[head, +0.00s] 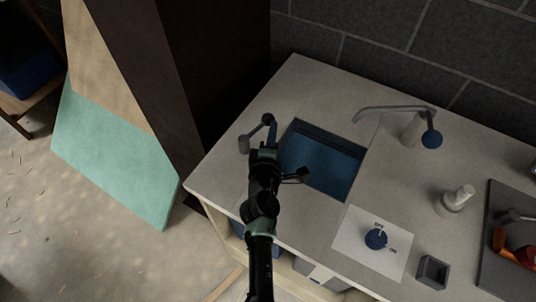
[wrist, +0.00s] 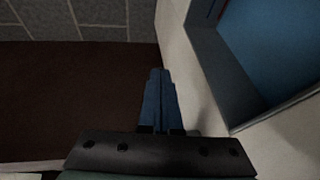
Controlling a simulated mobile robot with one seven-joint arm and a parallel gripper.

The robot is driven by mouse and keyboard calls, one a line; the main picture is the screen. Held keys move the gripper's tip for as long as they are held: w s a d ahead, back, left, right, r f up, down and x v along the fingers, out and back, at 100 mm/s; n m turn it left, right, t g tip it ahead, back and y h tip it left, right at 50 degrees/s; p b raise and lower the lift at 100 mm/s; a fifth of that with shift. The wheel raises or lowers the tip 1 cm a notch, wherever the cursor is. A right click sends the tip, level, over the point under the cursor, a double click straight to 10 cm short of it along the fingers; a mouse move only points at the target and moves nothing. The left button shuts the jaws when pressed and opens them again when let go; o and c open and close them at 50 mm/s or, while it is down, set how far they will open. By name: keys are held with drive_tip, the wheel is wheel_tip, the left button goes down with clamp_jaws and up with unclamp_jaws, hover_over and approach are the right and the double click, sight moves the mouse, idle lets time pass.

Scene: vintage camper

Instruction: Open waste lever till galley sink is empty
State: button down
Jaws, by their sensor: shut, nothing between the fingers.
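The galley sink (head: 322,160) is a rectangular basin in the pale counter, and its inside looks blue; it also shows in the wrist view (wrist: 275,45). I cannot tell the water level. A grey lever with a dark round knob (head: 267,118), apparently the waste lever, stands on the counter left of the sink. My gripper (head: 272,132) is shut and empty, with its blue fingertips right beside the lever's knob. I cannot tell whether they touch it. In the wrist view the closed fingers (wrist: 157,90) show, and the lever is not visible.
A tap (head: 395,110) with a blue knob stands behind the sink. In front are a blue OFF/ON dial (head: 376,238) and a small grey square cup (head: 432,271). A pale pump-like post (head: 458,198) stands at right. A tall dark panel (head: 215,70) rises left of the counter.

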drive_tip(key=shift+w+a+b, duration=0.15)
drive_tip(key=shift+w+b, duration=0.15)
drive_tip(key=shift+w, duration=0.25)
drive_tip(key=shift+w+a, duration=0.1)
drive_tip(key=shift+w, duration=0.1)
drive_tip(key=shift+w+a, duration=0.1)
idle(0.3)
